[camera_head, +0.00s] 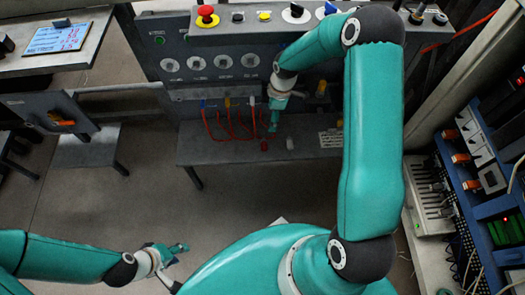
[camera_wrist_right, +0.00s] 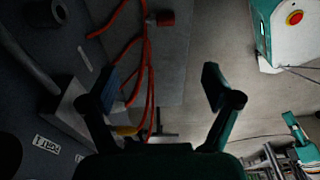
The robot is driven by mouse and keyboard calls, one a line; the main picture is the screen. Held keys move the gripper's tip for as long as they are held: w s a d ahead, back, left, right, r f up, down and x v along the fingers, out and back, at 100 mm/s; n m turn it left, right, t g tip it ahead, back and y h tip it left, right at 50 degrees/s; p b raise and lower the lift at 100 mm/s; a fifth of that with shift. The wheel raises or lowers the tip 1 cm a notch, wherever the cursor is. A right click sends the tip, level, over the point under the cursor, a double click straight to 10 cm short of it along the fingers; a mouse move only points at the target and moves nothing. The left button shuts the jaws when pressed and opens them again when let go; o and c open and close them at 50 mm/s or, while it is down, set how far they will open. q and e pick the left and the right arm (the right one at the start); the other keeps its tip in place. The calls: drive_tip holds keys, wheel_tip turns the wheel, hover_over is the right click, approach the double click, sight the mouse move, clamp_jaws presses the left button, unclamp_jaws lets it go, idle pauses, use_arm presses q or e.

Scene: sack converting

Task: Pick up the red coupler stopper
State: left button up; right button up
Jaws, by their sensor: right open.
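The red coupler stopper (camera_head: 264,145) appears to be the small red piece on the grey shelf (camera_head: 226,153) below the panel. In the right wrist view a small red cylinder (camera_wrist_right: 166,18) lies near the top edge, beyond the fingertips and beside the red hoses. My right gripper (camera_head: 281,122) is above the shelf, just right of the red piece and apart from it. In its wrist view the right gripper (camera_wrist_right: 160,85) has its fingers spread with nothing held. My left gripper (camera_head: 178,250) is low at the lower left, over the floor; its jaw opening is unclear.
Red hoses (camera_head: 232,130) hang from coloured couplings just left of my right gripper. The control panel (camera_head: 245,35) with a red mushroom button (camera_head: 206,14) stands behind. A rack with blue rails (camera_head: 452,180) is at the right. A table with a tablet (camera_head: 58,39) is at upper left.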

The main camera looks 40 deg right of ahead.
sight(264, 142)
drive_tip(key=f+b, duration=0.1)
drive_tip(key=f, duration=0.4)
drive_tip(key=w+a+f+b, duration=0.1)
drive_tip(key=f, duration=0.5)
drive_tip(key=f+b, duration=0.1)
drive_tip(key=f, duration=0.4)
drive_tip(key=shift+w+a+f+b, duration=0.2)
drive_tip(key=shift+a+b, duration=0.1)
drive_tip(key=shift+a, duration=0.1)
drive_tip(key=c, duration=1.2)
drive_tip(key=shift+c, duration=0.2)
